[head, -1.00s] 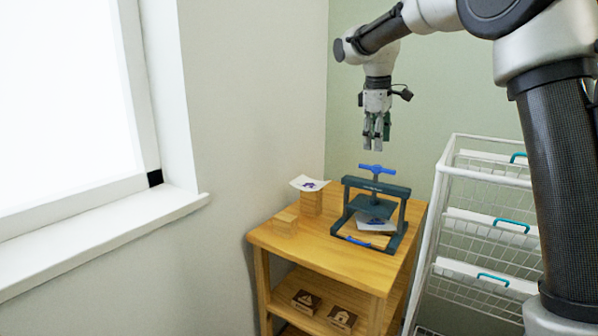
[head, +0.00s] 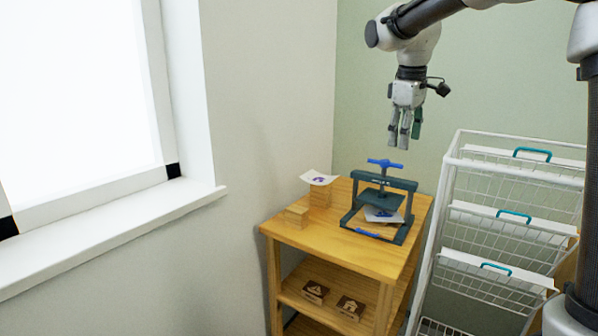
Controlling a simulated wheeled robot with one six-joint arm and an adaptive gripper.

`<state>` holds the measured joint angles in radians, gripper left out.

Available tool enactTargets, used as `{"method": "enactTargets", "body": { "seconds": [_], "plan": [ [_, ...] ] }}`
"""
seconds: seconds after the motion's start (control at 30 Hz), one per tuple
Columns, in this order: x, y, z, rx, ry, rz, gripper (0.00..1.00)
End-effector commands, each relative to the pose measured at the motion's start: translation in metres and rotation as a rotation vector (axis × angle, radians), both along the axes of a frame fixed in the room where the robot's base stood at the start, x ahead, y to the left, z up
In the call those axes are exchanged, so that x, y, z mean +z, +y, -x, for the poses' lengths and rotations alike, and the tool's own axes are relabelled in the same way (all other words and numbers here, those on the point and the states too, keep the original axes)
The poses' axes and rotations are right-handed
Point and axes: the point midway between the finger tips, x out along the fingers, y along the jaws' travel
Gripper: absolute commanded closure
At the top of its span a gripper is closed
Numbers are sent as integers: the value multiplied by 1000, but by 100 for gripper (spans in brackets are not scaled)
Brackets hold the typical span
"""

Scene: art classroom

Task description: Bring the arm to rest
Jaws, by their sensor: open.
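My gripper (head: 402,138) hangs from the arm at the upper right of the head view, fingers pointing down. It is open, with nothing between its fingers. It is above the dark green press (head: 400,184) with its blue T-handle (head: 385,163), and apart from it. The press stands on the wooden cart (head: 335,243). A sheet of paper with a dark print (head: 383,214) lies in the press under its plate.
A printed paper (head: 318,178) rests on a wooden block stack (head: 319,196), with a lower block (head: 296,217) beside it. Two stamp blocks lie on the lower shelf. A white wire rack (head: 453,160) stands close at right; a window sill (head: 130,236) is at left.

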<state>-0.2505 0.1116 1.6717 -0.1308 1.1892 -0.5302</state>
Motion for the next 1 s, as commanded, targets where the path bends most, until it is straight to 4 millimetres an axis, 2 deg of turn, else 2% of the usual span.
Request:
{"method": "enactTargets", "body": {
  "seconds": [0.17,0.27,0.33,0.5,0.6,0.7,0.8,1.0],
  "plan": [
    [8,-27,51,-120,-34,-45,49],
    [9,-45,90,-211,-58,-78,49],
    [5,-58,125,-291,-79,-109,49],
    [-23,-86,220,-521,-138,-200,49],
    [-46,-94,264,-633,-166,-245,49],
    [-66,-98,293,-714,-186,-278,49],
    [-78,-100,308,-759,-196,-296,49],
    [-82,-100,313,-776,-199,-303,49]
  ]
}}
